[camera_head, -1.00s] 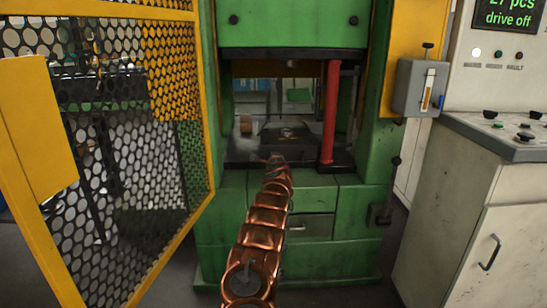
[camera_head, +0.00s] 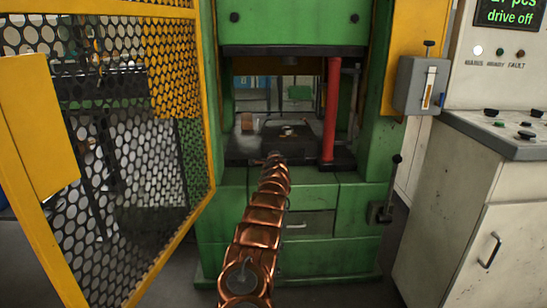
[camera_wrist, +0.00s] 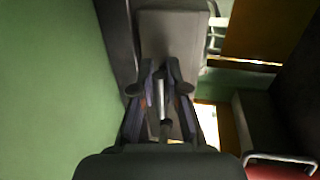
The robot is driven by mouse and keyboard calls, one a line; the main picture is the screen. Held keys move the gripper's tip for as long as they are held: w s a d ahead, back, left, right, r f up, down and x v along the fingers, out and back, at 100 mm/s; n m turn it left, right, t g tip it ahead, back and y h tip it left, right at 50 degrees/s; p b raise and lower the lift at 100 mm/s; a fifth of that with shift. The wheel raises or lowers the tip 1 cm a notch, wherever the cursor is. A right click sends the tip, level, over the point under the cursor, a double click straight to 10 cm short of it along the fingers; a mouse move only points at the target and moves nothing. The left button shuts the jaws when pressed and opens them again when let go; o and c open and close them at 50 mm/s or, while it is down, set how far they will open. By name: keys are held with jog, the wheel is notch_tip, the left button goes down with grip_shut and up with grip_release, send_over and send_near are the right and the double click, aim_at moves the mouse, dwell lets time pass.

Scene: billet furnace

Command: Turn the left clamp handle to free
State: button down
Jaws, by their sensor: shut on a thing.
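In the wrist view, my gripper (camera_wrist: 160,88) has its two dark fingers closed in around a short handle (camera_wrist: 158,104) with a pale metal shaft and a darker end. This looks like the left clamp handle. A grey block (camera_wrist: 172,35) lies just beyond the fingertips. In the head view, my copper-coloured arm reaches into the opening of the green press (camera_head: 230,205). The gripper and the handle cannot be made out there. Whether the clamp is locked or free cannot be told.
A red column (camera_head: 331,110) stands at the right of the press opening. The open yellow mesh guard (camera_head: 120,160) is on the left. A grey switch box (camera_head: 418,86) and a control cabinet (camera_head: 450,200) are on the right. A green wall (camera_wrist: 50,90) runs close beside my gripper.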

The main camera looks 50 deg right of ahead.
jog(key=c, duration=1.2)
grip_release()
jog(key=shift+s+d, duration=0.2)
jog(key=shift+w+a, duration=0.15)
jog(key=shift+a, duration=0.1)
jog(key=shift+v, duration=1.15)
jog(key=shift+r+v, duration=0.2)
jog(key=shift+v, duration=1.95)
jog(key=shift+s+a+f, duration=0.2)
jog(key=shift+s, duration=0.15)
